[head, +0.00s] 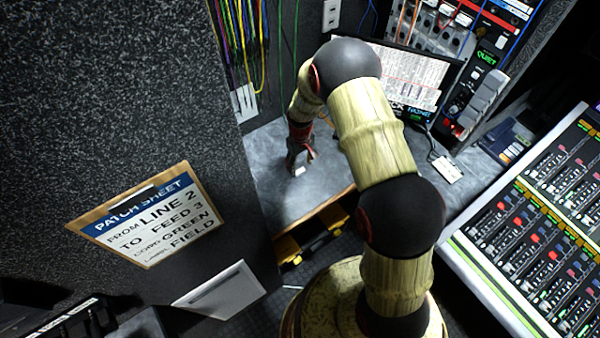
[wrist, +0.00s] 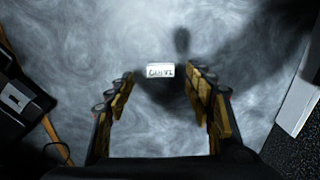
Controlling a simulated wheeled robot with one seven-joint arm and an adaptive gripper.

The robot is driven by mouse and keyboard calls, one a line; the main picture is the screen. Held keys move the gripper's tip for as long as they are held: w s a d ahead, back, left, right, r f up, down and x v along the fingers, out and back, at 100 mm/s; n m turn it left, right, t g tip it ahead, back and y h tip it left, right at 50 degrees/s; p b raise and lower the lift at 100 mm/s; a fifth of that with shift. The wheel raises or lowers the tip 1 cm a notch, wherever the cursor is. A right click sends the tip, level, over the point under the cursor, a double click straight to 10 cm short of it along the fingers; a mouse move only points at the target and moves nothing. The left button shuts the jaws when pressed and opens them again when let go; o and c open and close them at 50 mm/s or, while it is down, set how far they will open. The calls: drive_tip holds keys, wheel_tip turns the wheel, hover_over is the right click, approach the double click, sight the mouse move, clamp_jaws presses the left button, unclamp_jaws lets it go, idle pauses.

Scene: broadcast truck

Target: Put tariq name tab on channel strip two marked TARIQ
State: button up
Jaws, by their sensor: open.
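A small white name tab (wrist: 160,70) lies on the grey desk top. Its dark lettering is too small and blurred for me to read surely. My gripper (wrist: 161,80) is open and points down, with the tab just beyond and between its fingertips, not gripped. In the head view my gripper (head: 300,158) is above the desk with the white tab (head: 299,171) just below it. The mixing console (head: 540,240) with its channel strips stands at the right. I cannot make out a TARIQ marking on any strip.
The grey desk (head: 275,185) is mostly clear around the tab. A monitor (head: 410,75) and rack gear (head: 470,35) stand behind. A small white block (head: 447,169) with a cable lies farther right. A dark wall with a patch sheet clipboard (head: 150,215) stands at left.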

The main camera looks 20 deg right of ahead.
sight(300, 171)
wheel_tip(300, 171, down, 4)
drive_tip(key=shift+r+b, duration=0.1)
drive_tip(key=shift+b, duration=0.2)
drive_tip(key=c, duration=0.3)
drive_tip(key=shift+s+r, duration=0.1)
drive_tip(key=c, duration=0.7)
drive_tip(key=shift+c, duration=0.2)
drive_tip(key=shift+r, duration=0.1)
